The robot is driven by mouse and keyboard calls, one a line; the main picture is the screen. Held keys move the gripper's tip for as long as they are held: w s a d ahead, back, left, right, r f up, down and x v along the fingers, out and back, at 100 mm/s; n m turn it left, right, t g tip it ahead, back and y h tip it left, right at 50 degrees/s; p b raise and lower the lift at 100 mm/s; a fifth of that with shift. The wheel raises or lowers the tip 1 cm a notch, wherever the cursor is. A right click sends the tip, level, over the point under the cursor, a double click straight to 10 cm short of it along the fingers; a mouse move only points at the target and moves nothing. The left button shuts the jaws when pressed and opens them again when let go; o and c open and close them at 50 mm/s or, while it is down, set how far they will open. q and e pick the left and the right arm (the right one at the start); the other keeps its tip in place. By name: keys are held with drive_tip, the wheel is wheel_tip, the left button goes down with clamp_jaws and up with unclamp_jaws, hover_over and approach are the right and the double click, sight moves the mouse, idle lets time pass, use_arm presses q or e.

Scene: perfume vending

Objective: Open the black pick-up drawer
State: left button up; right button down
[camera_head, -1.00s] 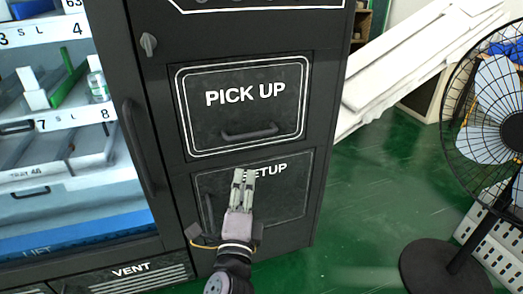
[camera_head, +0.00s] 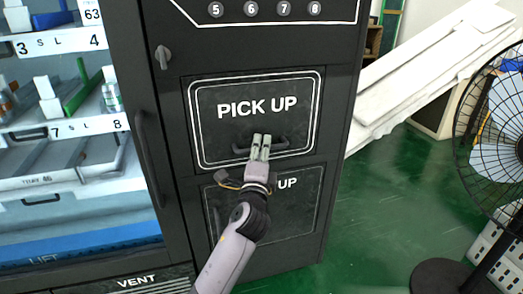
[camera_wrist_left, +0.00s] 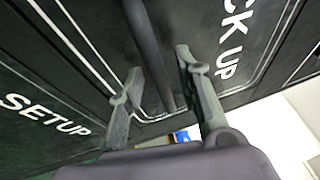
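The black pick-up drawer (camera_head: 255,112) is in the front of the vending machine, marked PICK UP, and looks closed. Its dark bar handle (camera_head: 285,147) runs sideways along the lower part. My left gripper (camera_head: 261,140) is in front of the handle and covers its middle. In the left wrist view, the two fingers (camera_wrist_left: 155,75) are spread apart with the handle bar (camera_wrist_left: 150,50) between them, and gaps show on both sides. I cannot tell how deep the bar sits between the fingers. My right gripper is not in view.
Below is a black SETUP panel (camera_head: 300,215), partly hidden by my arm. Left is the glass front with shelves (camera_head: 60,130) and a vertical handle (camera_head: 150,160). A fan (camera_head: 495,140) stands at right. Green floor (camera_head: 385,215) is clear between.

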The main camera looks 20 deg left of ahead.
use_arm(q)
drive_tip(key=shift+w, duration=0.2)
drive_tip(key=shift+c, duration=0.5)
clamp_jaws()
idle(0.4)
